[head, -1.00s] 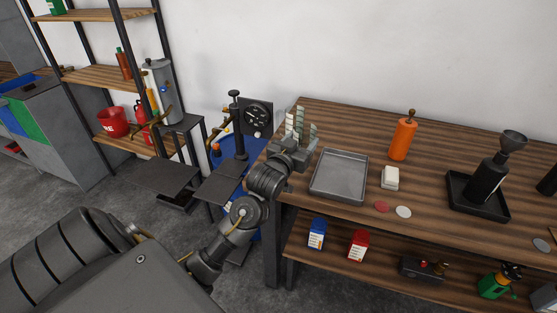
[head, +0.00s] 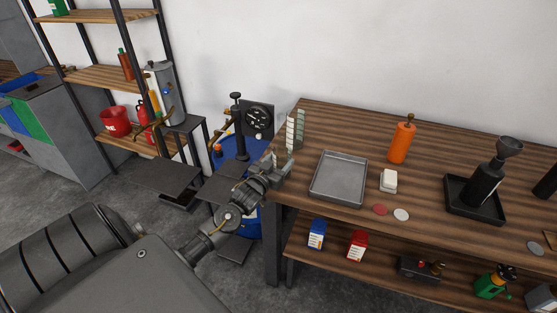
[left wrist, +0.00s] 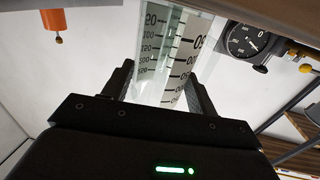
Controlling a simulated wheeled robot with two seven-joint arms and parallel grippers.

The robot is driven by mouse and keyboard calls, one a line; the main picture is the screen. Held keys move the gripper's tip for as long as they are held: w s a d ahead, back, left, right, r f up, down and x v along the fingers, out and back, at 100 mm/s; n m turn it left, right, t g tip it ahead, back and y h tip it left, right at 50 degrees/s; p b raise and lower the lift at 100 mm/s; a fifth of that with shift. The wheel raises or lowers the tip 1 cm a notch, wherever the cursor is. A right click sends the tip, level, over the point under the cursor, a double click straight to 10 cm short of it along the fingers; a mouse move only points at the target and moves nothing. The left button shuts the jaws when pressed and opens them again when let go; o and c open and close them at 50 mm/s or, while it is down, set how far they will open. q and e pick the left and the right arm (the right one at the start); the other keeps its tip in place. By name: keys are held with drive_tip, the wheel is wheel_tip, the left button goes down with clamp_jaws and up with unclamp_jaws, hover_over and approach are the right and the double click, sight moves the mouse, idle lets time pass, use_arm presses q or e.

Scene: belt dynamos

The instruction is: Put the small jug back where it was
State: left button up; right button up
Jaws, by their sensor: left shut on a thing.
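My left gripper (head: 283,166) is at the table's left edge. In the left wrist view its two dark fingers (left wrist: 160,90) are shut on the small jug (left wrist: 176,88), a clear vessel with dark measuring marks and numbers. My right gripper is not in view.
A grey metal tray (head: 338,178) lies right of the gripper on the wooden table (head: 440,160). An orange bottle (head: 402,140), a white block (head: 388,180) and a black tray with a dark bottle (head: 484,186) stand farther right.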

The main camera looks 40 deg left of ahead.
use_arm(q)
drive_tip(key=o, duration=0.7)
drive_tip(key=shift+f, duration=0.15)
drive_tip(key=o, duration=0.5)
drive_tip(key=s, duration=0.4)
drive_tip(key=s+d+b, duration=0.1)
drive_tip(key=s, duration=0.3)
drive_tip(key=s+d+b, duration=0.1)
drive_tip(key=s, duration=0.3)
drive_tip(key=shift+w, duration=0.1)
